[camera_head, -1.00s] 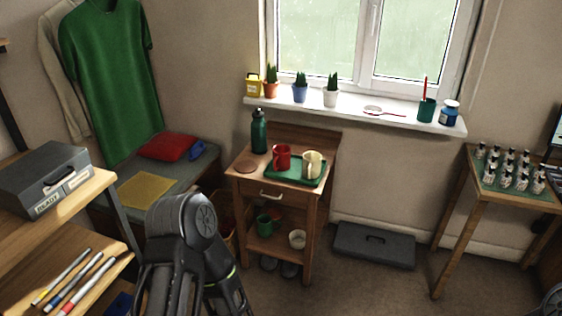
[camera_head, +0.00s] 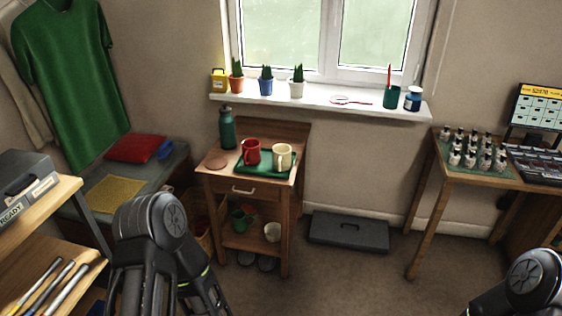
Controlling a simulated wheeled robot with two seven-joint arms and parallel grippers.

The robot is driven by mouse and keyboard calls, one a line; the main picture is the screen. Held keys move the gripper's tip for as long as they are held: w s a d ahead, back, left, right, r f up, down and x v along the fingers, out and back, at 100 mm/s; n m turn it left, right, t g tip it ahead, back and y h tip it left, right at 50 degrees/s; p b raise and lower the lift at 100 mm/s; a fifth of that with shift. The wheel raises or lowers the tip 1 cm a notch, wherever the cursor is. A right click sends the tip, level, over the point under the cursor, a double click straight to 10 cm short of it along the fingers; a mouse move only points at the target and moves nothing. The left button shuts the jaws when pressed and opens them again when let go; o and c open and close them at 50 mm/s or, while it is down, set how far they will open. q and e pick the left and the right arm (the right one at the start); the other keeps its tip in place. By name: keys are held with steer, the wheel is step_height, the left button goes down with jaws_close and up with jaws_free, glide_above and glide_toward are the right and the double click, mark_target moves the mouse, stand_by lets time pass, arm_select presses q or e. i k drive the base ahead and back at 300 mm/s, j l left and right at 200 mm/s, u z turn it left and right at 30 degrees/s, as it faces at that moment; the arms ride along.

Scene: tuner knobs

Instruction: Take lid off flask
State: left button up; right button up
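A green flask (camera_head: 227,130) with a dark grey lid (camera_head: 225,110) stands upright at the back left of a small wooden side table (camera_head: 201,173). The lid sits on top of the flask. My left arm shows at the lower left, well in front of the table and apart from the flask; its fingertips are out of the frame or hidden. Part of my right arm shows at the lower right corner, and its gripper is not visible.
A green tray (camera_head: 247,169) with a red mug (camera_head: 251,151) and a cream mug (camera_head: 283,157) is right of the flask. A round brown coaster (camera_head: 216,161) lies in front of it. A grey case (camera_head: 348,231) lies on the floor to the right.

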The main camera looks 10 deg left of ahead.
mark_target(226, 110)
steer(key=i+j, duration=0.2)
steer(key=i, duration=0.25)
steer(key=i+j+z, duration=0.1)
steer(key=i, duration=0.35)
steer(key=i+j, duration=0.3)
steer(key=i, duration=0.2)
steer(key=i+j+z, duration=0.1)
steer(key=i+j, duration=0.15)
steer(key=i, duration=0.2)
